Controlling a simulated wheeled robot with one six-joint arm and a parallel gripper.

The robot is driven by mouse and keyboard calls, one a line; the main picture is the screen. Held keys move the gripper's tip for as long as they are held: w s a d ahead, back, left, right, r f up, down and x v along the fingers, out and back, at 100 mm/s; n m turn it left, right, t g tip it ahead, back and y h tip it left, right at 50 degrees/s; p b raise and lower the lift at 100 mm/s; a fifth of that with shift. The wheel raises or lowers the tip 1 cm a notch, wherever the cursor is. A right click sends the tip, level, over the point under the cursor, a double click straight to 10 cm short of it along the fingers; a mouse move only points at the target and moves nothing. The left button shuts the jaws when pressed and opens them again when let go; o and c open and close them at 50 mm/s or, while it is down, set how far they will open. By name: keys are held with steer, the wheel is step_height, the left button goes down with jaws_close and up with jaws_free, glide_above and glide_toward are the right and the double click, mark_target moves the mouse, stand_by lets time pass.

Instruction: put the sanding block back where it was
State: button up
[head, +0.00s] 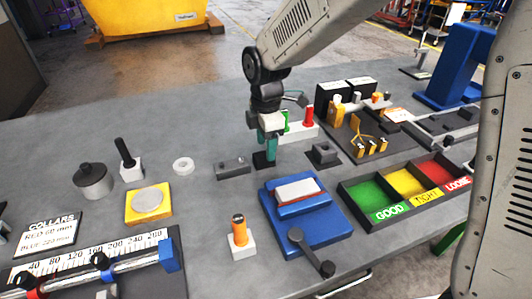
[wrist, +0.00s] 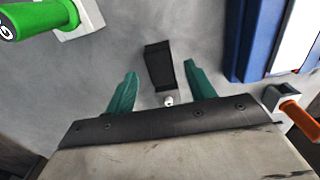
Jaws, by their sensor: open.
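A small black block (head: 264,160), which seems to be the sanding block, is on the grey bench directly below my gripper (head: 266,147). In the wrist view the dark block (wrist: 159,67) shows in the gap between the teal fingertips of my gripper (wrist: 160,78), with clear space on both sides. My gripper is open, pointing down, and holds nothing that I can see. I cannot tell the exact height of the fingertips above the bench. A small pale round thing (wrist: 168,101) shows just below the block in the wrist view.
A grey block (head: 233,168) lies left of my gripper and another dark block (head: 323,153) right of it. A blue fixture (head: 328,228) and an orange-handled tool (head: 238,229) are in front. Green-handled and red-handled tools (head: 308,117) stand close behind. Sorting bins (head: 372,213) are at right.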

step_height(320, 180, up, 8)
steer(key=f, duration=0.1)
steer(key=s+d+r+m, duration=0.5)
steer(key=d+r, duration=0.1)
steer(key=d, duration=0.2)
steer(key=s+d+m, duration=0.7)
steer(key=s+m, duration=0.1)
steer(key=s, duration=0.3)
steer(key=s+d+m+t, duration=0.1)
steer(key=s+d+m, duration=0.6)
steer(key=s, duration=0.4)
steer(key=shift+s+d+f+m, duration=0.15)
steer(key=shift+d+f+m, duration=0.1)
steer(key=shift+d+m, duration=0.25)
